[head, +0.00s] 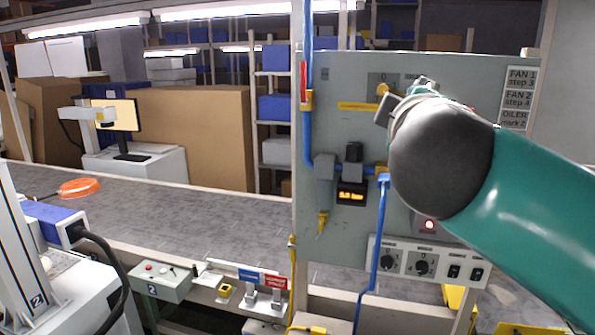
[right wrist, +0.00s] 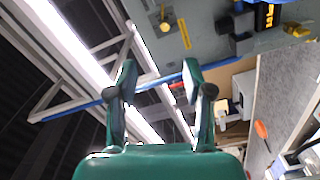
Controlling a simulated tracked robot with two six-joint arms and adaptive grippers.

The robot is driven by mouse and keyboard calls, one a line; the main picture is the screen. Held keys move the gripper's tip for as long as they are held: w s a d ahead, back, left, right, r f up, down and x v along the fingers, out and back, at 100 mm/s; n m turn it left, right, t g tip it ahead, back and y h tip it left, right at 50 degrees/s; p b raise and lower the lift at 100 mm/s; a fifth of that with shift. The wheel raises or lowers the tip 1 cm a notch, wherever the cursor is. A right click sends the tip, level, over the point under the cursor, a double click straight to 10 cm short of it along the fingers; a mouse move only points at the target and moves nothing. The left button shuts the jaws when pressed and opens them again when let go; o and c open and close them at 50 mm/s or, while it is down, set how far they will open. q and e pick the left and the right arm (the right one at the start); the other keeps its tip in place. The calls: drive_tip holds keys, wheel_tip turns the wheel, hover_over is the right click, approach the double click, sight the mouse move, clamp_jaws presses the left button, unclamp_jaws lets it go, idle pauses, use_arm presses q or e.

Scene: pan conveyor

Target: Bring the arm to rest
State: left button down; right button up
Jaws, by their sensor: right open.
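My right arm (head: 540,215) comes in from the right in the head view, green with a dark grey rounded joint, and stands in front of the grey control panel (head: 345,255). Its far end covers part of the panel. In the right wrist view my right gripper (right wrist: 161,80) is open, its two green fingers wide apart with nothing between them. Behind the fingers are the blue pipe (right wrist: 168,82) and a pale frame. The panel (right wrist: 205,22) shows at the top of that view. My left gripper is in neither view.
A conveyor with a grey belt (head: 200,218) runs behind the panel, with an orange pan (head: 80,188) at its left. The panel carries a lit display (head: 352,194), knobs and a blue pipe (head: 308,90). A small switch box (head: 160,283) stands in front of the belt.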

drive_tip(key=w+d+f+g+h, duration=0.1)
drive_tip(key=w+d+f+g, duration=0.15)
drive_tip(key=f, duration=0.55)
drive_tip(key=w+d+f+g, duration=0.15)
drive_tip(key=w+f, duration=0.25)
drive_tip(key=f, duration=0.5)
drive_tip(key=w+d+f+g+h, duration=0.1)
drive_tip(key=w+d+f+g, duration=0.2)
drive_tip(key=f, duration=0.5)
wheel_tip(320, 180, down, 25)
drive_tip(key=s+d+g+y+b, duration=0.1)
drive_tip(key=s+d+g+y, duration=0.1)
drive_tip(key=s+g+y, duration=0.15)
drive_tip(key=s+a+f+m+g+y, duration=0.1)
drive_tip(key=s+a+f+g, duration=0.15)
drive_tip(key=s+f, duration=0.6)
drive_tip(key=s+a+f+m+g+y, duration=0.15)
drive_tip(key=s+f+g, duration=0.3)
drive_tip(key=f, duration=0.75)
drive_tip(key=s+a+f+m+y, duration=0.2)
drive_tip(key=s+a+f+m, duration=0.2)
drive_tip(key=s, duration=0.4)
drive_tip(key=s+a+f+m+y, duration=0.3)
drive_tip(key=s+m, duration=0.3)
drive_tip(key=s, duration=0.2)
drive_tip(key=shift+s+a+f+b, duration=0.25)
drive_tip(key=shift+a+f+b, duration=0.05)
drive_tip(key=shift+a+f, duration=0.4)
drive_tip(key=shift+t, duration=0.25)
